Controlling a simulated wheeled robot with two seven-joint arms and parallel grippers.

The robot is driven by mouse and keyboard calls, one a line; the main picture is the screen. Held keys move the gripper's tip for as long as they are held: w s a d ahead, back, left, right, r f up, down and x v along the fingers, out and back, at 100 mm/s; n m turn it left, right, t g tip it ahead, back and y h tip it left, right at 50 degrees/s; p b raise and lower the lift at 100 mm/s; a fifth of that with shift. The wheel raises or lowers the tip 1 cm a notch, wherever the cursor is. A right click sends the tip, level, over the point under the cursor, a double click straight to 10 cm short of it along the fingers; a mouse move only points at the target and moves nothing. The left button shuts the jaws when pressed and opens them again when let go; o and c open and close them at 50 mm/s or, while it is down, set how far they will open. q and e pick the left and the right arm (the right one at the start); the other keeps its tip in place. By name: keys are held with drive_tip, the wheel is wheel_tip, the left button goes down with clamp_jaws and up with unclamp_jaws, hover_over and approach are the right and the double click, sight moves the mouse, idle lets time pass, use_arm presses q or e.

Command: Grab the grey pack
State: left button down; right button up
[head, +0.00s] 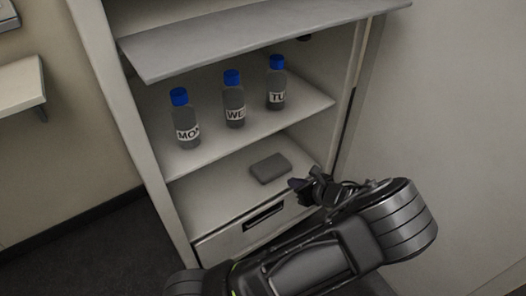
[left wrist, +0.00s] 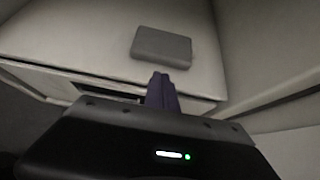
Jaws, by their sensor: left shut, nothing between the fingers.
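The grey pack (head: 270,168) is a small flat dark-grey block lying on the lower shelf (head: 213,196) of the cabinet. In the left wrist view the grey pack (left wrist: 162,46) lies just beyond my fingertips, a little apart from them. My left gripper (head: 297,184) is in front of the shelf's front edge, to the lower right of the pack in the head view. Its fingers (left wrist: 161,88) are shut and empty. My right gripper is not in view.
Three blue-capped bottles, MO (head: 185,120), WE (head: 234,100) and TU (head: 276,84), stand on the shelf above. A drawer with a dark handle (head: 263,216) is below the pack's shelf. The cabinet's side wall is close on the right.

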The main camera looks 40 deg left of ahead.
use_arm(q)
drive_tip(key=shift+a, duration=0.15)
drive_tip(key=b, duration=0.4)
approach(267, 161)
drive_tip(key=x, duration=0.5)
drive_tip(key=shift+w+a+r, duration=0.1)
drive_tip(key=shift+a+r, duration=0.1)
drive_tip(key=shift+r, duration=0.05)
drive_tip(key=shift+w+a+f+b, duration=0.1)
drive_tip(key=shift+a+f+b, duration=0.25)
drive_tip(key=shift+f+b, duration=0.15)
drive_tip(key=shift+f, duration=0.1)
